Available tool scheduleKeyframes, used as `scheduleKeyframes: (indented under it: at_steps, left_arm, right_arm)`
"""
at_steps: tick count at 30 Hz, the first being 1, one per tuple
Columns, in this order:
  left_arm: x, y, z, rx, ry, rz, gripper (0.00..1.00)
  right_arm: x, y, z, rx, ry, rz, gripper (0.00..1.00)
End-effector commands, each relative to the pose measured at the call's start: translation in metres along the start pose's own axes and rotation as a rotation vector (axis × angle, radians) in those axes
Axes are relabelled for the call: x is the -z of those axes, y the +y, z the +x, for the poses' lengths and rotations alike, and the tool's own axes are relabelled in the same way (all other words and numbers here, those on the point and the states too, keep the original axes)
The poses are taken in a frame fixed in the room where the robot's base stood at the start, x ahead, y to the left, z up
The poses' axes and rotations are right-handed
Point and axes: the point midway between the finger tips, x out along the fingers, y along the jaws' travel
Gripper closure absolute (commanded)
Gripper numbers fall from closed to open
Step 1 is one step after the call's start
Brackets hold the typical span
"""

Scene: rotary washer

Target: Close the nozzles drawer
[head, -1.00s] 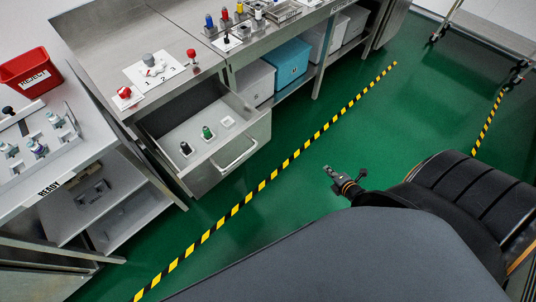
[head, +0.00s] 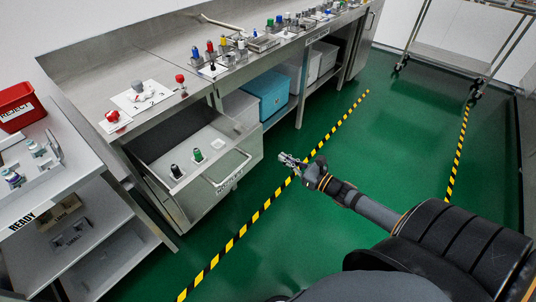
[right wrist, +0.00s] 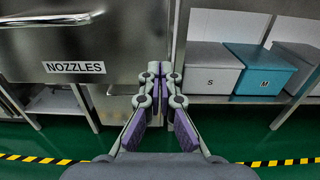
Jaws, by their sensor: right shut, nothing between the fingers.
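The nozzles drawer (head: 238,180) stands pulled out from under the steel counter, with a bar handle on its front. Inside it are a black-topped nozzle (head: 176,172), a green nozzle (head: 197,156) and a small white block. In the right wrist view the drawer front (right wrist: 75,35) fills the upper left, with its NOZZLES label (right wrist: 75,67) readable. My right gripper (head: 284,158) is shut and empty, in front of the drawer's right side and apart from it in the head view. It also shows in the right wrist view (right wrist: 158,68). My left gripper is not in view.
Grey and blue bins (head: 267,92) sit on the shelf right of the drawer. The READY station (head: 60,195) with a red REJECT bin (head: 17,107) stands at left. Green floor with a striped line (head: 256,214) lies open in front.

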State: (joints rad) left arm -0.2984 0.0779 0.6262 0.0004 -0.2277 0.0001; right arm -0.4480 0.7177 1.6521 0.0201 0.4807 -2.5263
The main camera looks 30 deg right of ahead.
Motion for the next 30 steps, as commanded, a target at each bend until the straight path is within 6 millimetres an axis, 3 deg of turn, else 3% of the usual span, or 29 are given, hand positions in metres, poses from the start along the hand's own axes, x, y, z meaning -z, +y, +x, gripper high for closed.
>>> scheduleKeyframes:
  at_steps: [2,6,10,18,30]
  left_arm:
    - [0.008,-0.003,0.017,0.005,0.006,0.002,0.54]
    - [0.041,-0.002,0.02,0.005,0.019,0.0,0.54]
    - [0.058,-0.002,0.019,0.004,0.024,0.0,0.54]
    - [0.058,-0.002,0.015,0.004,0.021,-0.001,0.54]
    - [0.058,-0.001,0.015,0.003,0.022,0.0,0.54]
  right_arm:
    - [0.007,0.0,0.018,0.002,-0.007,-0.002,1.0]
    - [0.005,-0.001,0.042,0.002,-0.005,-0.001,1.0]
    - [0.003,-0.001,0.061,0.004,-0.005,0.001,1.0]
    - [0.0,-0.001,0.078,0.003,0.0,0.001,1.0]
    - [0.001,0.0,0.079,0.002,0.001,0.002,1.0]
